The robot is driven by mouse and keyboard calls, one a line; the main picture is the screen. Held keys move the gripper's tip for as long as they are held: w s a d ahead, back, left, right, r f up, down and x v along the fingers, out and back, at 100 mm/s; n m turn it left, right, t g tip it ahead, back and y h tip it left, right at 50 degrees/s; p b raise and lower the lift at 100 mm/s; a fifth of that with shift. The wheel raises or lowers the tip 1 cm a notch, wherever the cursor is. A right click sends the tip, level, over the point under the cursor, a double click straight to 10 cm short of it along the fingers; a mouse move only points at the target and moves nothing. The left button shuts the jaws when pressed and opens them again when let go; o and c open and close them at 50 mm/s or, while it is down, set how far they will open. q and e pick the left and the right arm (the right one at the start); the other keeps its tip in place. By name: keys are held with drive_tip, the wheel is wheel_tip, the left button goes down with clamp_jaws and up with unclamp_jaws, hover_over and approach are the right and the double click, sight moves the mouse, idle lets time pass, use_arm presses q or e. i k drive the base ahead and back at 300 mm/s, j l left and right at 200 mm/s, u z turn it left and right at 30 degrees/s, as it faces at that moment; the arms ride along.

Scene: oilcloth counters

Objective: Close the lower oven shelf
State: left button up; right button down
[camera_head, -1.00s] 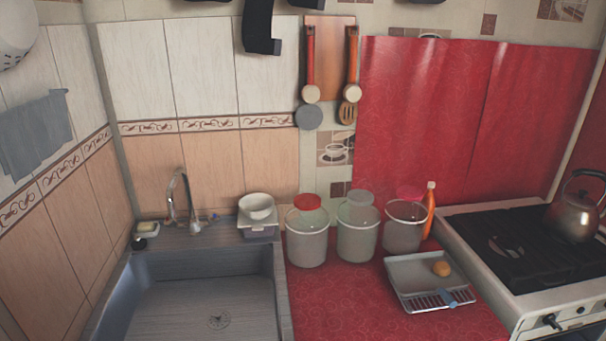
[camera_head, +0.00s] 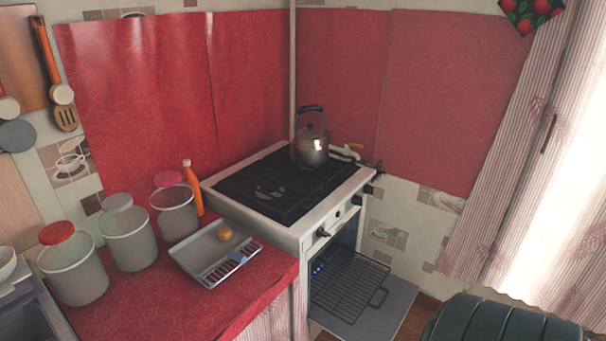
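The white stove (camera_head: 290,228) stands in the corner at the end of the red counter. Its oven front is open. A dark wire shelf (camera_head: 350,278) with a looped handle sticks out of the oven opening. Below it a flat grey panel (camera_head: 385,312), which looks like the lowered oven door, reaches out over the floor. The inside of the oven is mostly hidden from this angle. Neither of my grippers is in view.
A kettle (camera_head: 311,147) stands on the stovetop. A tray (camera_head: 212,252) with a round orange item and several lidded containers stand on the red counter (camera_head: 165,305). A dark green rounded object (camera_head: 500,322) is at the bottom right, near the curtain (camera_head: 530,190).

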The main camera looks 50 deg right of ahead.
sight(380, 306)
drive_tip(key=i+l+z, duration=0.2)
drive_tip(key=l, duration=0.25)
drive_tip(key=i+l+z, duration=0.2)
drive_tip(key=l, duration=0.25)
drive_tip(key=i+l+z, duration=0.15)
drive_tip(key=l, duration=0.25)
